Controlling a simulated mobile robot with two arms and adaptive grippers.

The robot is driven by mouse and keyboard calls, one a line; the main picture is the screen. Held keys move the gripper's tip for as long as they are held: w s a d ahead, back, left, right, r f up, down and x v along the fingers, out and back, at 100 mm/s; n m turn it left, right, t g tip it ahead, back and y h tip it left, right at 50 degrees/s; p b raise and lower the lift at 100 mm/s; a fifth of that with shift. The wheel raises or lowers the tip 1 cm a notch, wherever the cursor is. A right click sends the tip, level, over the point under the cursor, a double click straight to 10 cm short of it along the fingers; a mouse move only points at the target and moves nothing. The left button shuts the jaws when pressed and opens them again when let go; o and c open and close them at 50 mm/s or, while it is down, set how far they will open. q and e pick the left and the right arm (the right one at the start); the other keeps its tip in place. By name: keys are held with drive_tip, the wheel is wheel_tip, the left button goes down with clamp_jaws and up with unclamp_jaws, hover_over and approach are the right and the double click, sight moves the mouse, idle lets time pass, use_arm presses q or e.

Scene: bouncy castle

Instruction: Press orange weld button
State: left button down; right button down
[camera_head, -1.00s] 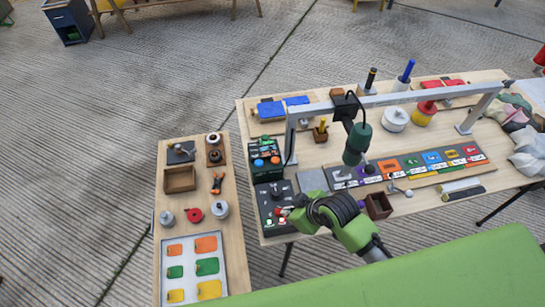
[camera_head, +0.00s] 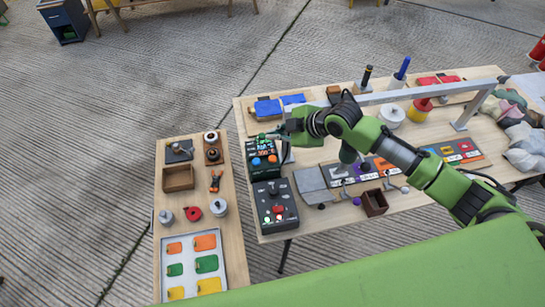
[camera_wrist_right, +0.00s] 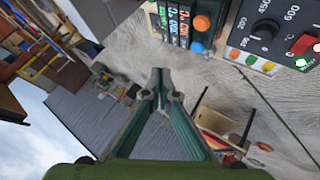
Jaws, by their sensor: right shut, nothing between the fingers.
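A dark control box (camera_head: 262,172) stands at the table's left end, with an orange button (camera_head: 272,159) beside a blue button (camera_head: 255,162). In the right wrist view the orange button (camera_wrist_right: 202,23) sits above the blue one (camera_wrist_right: 197,46), beside several lit number displays. My right gripper (camera_head: 270,137) is at the far side of this box, shut and empty. In the right wrist view its closed fingertips (camera_wrist_right: 161,72) appear left of and below the orange button, apart from it in the picture. Contact cannot be told from the head view. My left gripper is not in view.
A second black box (camera_head: 275,207) with a dial and red button stands in front. A grey metal frame (camera_head: 385,97) spans the table behind my right arm. A narrower side table (camera_head: 188,225) with parts stands at left, with a gap between.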

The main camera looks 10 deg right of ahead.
drive_tip(key=shift+f, duration=0.15)
drive_tip(key=b, duration=0.7)
approach(270, 157)
drive_tip(key=w+a, duration=0.1)
drive_tip(key=w+a+f, duration=0.1)
drive_tip(key=w, duration=0.1)
drive_tip(key=w+a+f, duration=0.1)
drive_tip(key=shift+w+a, duration=0.25)
drive_tip(key=shift+a, duration=0.05)
drive_tip(key=shift+f, duration=0.45)
drive_tip(key=shift+f+b, duration=0.35)
drive_tip(key=shift+f, duration=0.05)
drive_tip(key=shift+s+f+b, duration=0.1)
drive_tip(key=shift+f+b, duration=0.5)
drive_tip(key=shift+f, duration=0.25)
idle(1.0)
drive_tip(key=shift+r, duration=0.1)
drive_tip(key=shift+r+p, duration=1.1)
drive_tip(key=shift+r, duration=0.05)
